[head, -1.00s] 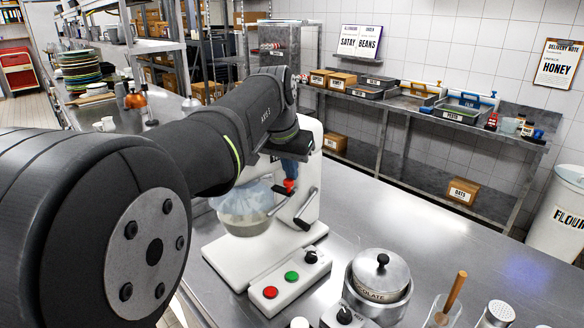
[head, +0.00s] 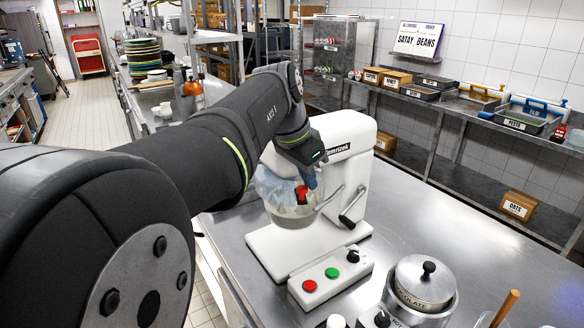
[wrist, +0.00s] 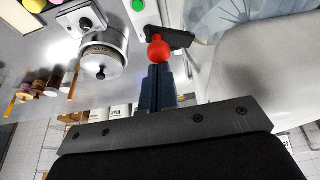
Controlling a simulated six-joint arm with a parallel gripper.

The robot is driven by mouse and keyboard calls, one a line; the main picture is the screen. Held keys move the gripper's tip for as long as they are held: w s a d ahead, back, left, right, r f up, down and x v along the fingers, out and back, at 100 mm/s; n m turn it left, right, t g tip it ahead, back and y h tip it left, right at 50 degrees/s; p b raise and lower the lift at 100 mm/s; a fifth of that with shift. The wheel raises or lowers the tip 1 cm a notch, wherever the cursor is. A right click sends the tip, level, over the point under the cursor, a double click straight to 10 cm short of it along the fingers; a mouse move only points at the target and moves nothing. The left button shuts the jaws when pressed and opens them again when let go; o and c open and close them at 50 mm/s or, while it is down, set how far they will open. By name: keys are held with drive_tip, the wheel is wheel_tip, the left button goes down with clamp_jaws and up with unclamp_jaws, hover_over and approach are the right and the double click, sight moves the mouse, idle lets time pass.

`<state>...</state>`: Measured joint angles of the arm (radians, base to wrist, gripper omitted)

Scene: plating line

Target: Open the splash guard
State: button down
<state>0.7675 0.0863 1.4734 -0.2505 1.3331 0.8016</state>
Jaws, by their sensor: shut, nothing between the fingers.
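The splash guard (head: 272,186) is a clear, bluish shell around the metal bowl (head: 292,220) of the white mixer (head: 345,150). It also shows at the upper right of the wrist view (wrist: 222,20). A red knob (head: 301,194) is at the guard's front right. In the wrist view the knob (wrist: 160,50) is right at the tips of my gripper (wrist: 158,68). My gripper (head: 309,180) is shut and empty, its dark blue fingers together at the knob. I cannot tell whether they touch it. The knob's mounting is partly hidden.
A black-handled lever (head: 352,207) is on the mixer's right side. A control box (head: 330,277) with red and green buttons is in front. A lidded chocolate pot (head: 422,284) stands at the right front. The steel counter (head: 440,215) is clear behind it.

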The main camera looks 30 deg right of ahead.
drive_tip(key=shift+w+a, duration=0.5)
drive_tip(key=shift+a, duration=0.25)
drive_tip(key=shift+w+a, duration=0.45)
drive_tip(key=shift+a, duration=0.35)
drive_tip(key=shift+w+a, duration=0.5)
drive_tip(key=shift+a, duration=0.25)
drive_tip(key=s+d, duration=0.2)
drive_tip(key=d, duration=0.1)
drive_tip(key=shift+s+d+r, duration=0.1)
drive_tip(key=shift+s+r, duration=0.25)
drive_tip(key=shift+s, duration=0.05)
wheel_tip(320, 180, up, 9)
drive_tip(key=w+a, duration=0.2)
drive_tip(key=shift+w+a+r, duration=0.2)
drive_tip(key=shift+w+a, duration=0.05)
drive_tip(key=shift+a, duration=0.15)
drive_tip(key=shift+f, duration=0.1)
